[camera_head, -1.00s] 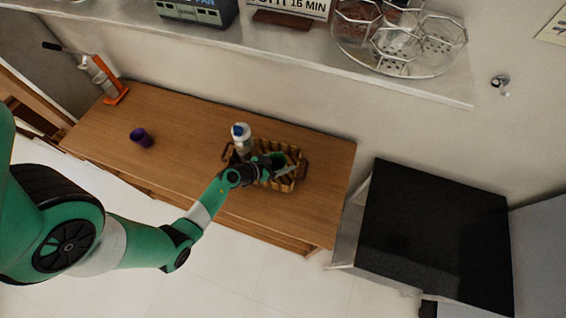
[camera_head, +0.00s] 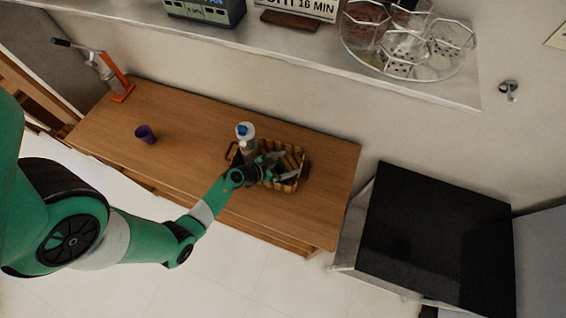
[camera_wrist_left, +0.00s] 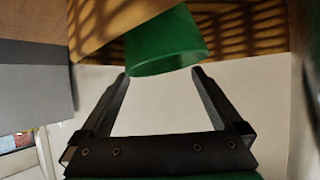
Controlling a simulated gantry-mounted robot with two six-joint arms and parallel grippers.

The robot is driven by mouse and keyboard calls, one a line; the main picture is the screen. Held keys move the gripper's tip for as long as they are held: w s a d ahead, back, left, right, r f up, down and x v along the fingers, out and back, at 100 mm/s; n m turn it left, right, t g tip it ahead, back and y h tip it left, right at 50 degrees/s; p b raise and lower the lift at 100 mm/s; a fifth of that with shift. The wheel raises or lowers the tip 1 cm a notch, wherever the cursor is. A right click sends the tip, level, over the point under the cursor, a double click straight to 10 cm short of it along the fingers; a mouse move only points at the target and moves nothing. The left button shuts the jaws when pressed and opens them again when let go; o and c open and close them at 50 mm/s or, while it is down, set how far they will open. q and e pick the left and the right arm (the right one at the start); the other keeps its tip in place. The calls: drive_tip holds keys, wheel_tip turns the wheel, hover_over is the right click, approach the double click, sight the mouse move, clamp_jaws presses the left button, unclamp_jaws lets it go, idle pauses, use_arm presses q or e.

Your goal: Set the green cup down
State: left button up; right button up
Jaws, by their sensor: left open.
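The green cup (camera_wrist_left: 166,42) shows in the left wrist view, just ahead of my left fingertips. My left gripper (camera_wrist_left: 160,72) is open, with one finger on each side below the cup's rim. I cannot tell whether a finger still touches it. In the head view my left gripper (camera_head: 284,164) is over the wicker basket (camera_head: 301,180), and the cup is mostly hidden there by the gripper. My right gripper is not in view.
A white bottle with a blue cap (camera_head: 245,135) stands close beside the gripper. A purple cup (camera_head: 146,134) stands on the wooden table (camera_head: 190,130) to the left. An orange-based press (camera_head: 122,90) is at the far left. A shelf (camera_head: 300,52) runs along the wall behind.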

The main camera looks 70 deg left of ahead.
use_arm(q)
drive_tip(key=r+p+v, duration=0.1)
drive_tip(key=p+v, duration=0.3)
drive_tip(key=v, duration=0.8)
drive_tip(key=shift+r, duration=0.1)
